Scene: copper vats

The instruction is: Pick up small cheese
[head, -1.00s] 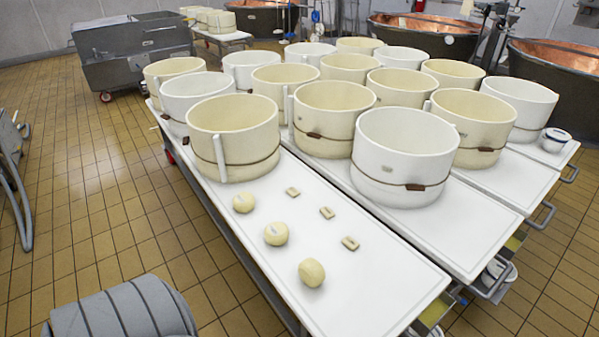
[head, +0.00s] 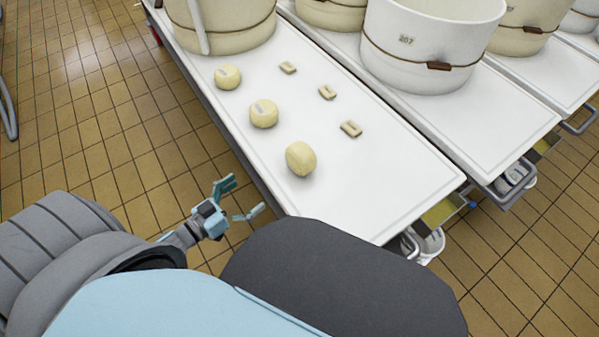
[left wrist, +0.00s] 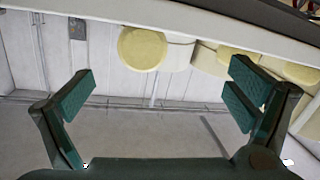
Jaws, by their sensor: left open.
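Three small round pale-yellow cheeses lie in a row near the left edge of the white table (head: 390,190): a far one (head: 228,77), a middle one (head: 263,113) and a near one (head: 300,159). The near one looks a little taller. My left gripper (head: 240,200) is open and empty, beside the table's left edge and apart from the cheeses. In the left wrist view its two teal fingers (left wrist: 160,95) are spread wide with nothing between them. My right gripper is not in view.
Several small tan blocks, one of them here (head: 350,129), lie right of the cheeses. Large cream and white round moulds (head: 428,50) stand at the back of the tables. Tiled floor (head: 110,130) is clear left of the table.

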